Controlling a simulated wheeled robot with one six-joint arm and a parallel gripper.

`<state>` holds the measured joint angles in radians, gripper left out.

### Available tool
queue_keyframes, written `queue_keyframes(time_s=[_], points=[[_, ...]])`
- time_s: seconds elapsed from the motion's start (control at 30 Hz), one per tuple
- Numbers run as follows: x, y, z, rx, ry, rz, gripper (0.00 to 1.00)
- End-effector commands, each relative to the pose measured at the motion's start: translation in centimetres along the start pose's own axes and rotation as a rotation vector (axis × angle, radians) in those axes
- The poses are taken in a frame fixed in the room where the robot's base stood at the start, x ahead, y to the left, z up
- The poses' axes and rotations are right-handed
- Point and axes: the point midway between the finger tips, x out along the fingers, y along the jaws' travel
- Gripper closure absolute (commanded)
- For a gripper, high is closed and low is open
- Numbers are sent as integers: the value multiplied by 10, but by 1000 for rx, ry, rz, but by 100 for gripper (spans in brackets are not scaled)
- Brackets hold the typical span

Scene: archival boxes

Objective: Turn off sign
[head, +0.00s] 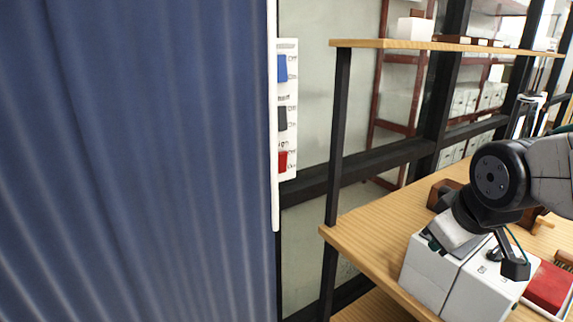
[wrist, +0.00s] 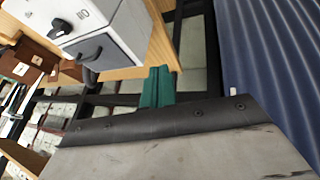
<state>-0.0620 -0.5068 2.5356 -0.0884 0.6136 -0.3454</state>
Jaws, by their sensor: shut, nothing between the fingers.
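A white switch panel (head: 291,110) hangs upright beside the edge of a blue curtain-like surface, which hides its left part. It carries a blue switch (head: 282,68), a dark grey switch (head: 282,118) and a red switch (head: 282,162), one above another. Small text sits beside them; the label above the red one is cut off and seems to end in "ign". My gripper (head: 432,240) is at the lower right over white boxes, well apart from the panel. Its green fingers (wrist: 157,88) are together and empty in the wrist view, which does not show the panel.
The blue curtain-like surface (head: 130,160) fills the left; it also shows in the wrist view (wrist: 270,60). A wooden shelf (head: 365,232) holds white boxes (head: 430,272) and a red box (head: 548,287).

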Motion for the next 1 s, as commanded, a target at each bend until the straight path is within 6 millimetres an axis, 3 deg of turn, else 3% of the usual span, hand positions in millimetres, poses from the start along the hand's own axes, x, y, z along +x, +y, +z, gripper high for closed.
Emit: queue_keyframes(time_s=[0.1, 0.27, 0.4, 0.5, 0.7, 1.0], points=[[40, 5, -58, -252, 179, 69, 100], [78, -5, -130, -586, 442, 194, 100], [99, -30, -182, -847, 677, 331, 100], [107, -53, -207, -997, 838, 439, 100], [109, -90, -229, -1162, 1077, 633, 100], [104, -105, -233, -1206, 1182, 737, 100]])
